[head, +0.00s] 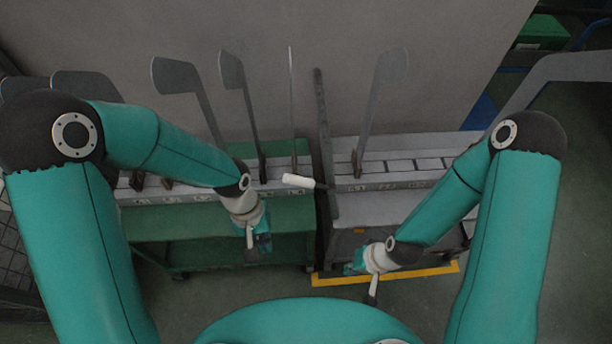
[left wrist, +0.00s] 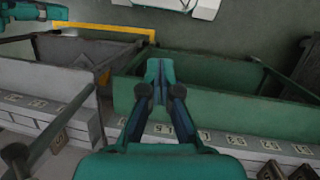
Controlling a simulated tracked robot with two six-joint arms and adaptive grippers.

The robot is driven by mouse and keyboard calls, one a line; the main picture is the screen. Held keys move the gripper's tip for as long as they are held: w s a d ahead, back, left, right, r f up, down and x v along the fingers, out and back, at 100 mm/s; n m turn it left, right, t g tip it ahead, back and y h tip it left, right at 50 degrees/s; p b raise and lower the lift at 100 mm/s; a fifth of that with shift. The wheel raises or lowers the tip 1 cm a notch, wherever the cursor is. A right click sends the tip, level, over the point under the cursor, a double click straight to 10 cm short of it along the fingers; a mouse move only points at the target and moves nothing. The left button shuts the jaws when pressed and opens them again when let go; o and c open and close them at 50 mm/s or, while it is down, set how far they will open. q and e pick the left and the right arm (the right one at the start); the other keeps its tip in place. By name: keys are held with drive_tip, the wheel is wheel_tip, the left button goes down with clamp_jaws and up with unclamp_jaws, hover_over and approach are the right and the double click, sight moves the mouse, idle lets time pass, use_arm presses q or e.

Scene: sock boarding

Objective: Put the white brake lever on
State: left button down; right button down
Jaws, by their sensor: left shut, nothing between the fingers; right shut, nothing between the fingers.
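The white brake lever (head: 298,181) is a short pale handle on a dark arm, near the grey upright post (head: 322,120) between the two carts in the head view. It points left, roughly level. I cannot make it out in the left wrist view. My left gripper (head: 264,243) is shut and empty, below and to the left of the lever, in front of the green cart. Its closed fingers also show in the left wrist view (left wrist: 160,75). My right gripper (head: 353,268) is shut and empty, below and to the right of the lever, in front of the grey cart.
The green cart (head: 215,250) stands left and the grey cart (head: 400,207) right, with a narrow gap between. Several thin upright grey boards (head: 383,95) rise from their slotted tops. A yellow floor line (head: 335,281) runs before the grey cart. A wall stands behind.

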use_arm(q)
drive_tip(key=a+r+n+y+b, duration=0.1)
drive_tip(key=r+y, duration=0.3)
drive_tip(key=r, duration=0.8)
drive_tip(key=w+a+r+n+t+y+b, duration=0.1)
drive_tip(key=a+r+n+y, duration=0.2)
drive_tip(key=r, duration=0.9)
drive_tip(key=shift+w+a+r+t+y, duration=0.15)
drive_tip(key=shift+a+t+y, duration=0.15)
drive_tip(key=shift+a+y, duration=0.25)
drive_tip(key=shift+d, duration=0.1)
